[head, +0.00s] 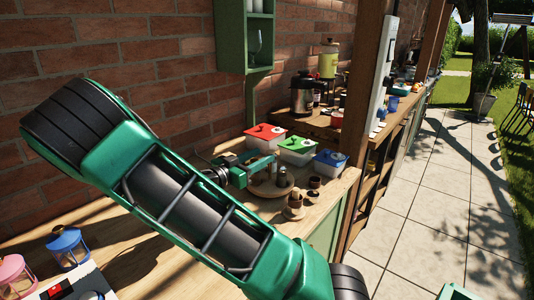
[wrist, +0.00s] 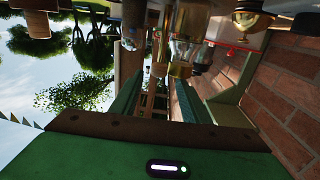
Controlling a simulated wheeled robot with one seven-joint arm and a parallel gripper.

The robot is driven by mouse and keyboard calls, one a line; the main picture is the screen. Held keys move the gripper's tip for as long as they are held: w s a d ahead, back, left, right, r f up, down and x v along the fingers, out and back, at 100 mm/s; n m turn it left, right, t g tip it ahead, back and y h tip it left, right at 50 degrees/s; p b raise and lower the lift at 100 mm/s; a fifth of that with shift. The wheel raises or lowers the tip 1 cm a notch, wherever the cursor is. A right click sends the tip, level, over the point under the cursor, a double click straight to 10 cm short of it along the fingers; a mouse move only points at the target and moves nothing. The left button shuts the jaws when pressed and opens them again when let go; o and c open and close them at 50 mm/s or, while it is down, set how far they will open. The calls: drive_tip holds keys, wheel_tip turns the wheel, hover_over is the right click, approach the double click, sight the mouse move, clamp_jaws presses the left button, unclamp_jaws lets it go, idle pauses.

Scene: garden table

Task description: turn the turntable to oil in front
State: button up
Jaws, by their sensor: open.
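The turntable (head: 262,191) is a round wooden disc on the bench, right of my arm in the head view. Small items stand on it, including a dark-topped shaker (head: 281,176). Which one is the oil is not clear there. My gripper (head: 262,164) is at the turntable's far left side, its fingers pointing right over the disc; touching cannot be told. In the wrist view, two green fingers (wrist: 155,92) stand apart with nothing clearly held between them. Just past their tips is a clear glass bottle with amber liquid (wrist: 183,52). The turntable's underside and rear are partly hidden.
Red, green and blue lidded tubs (head: 297,148) stand behind the turntable by the brick wall. Small brown cups (head: 295,203) stand in front of it. A blue-topped lantern (head: 67,246) and a pink one (head: 14,275) stand at the left. The bench's front right edge is close.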

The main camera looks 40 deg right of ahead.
sight(267, 153)
drive_tip(key=shift+w+d, duration=0.15)
drive_tip(key=shift+d, duration=2.55)
drive_tip(key=shift+c, duration=0.4)
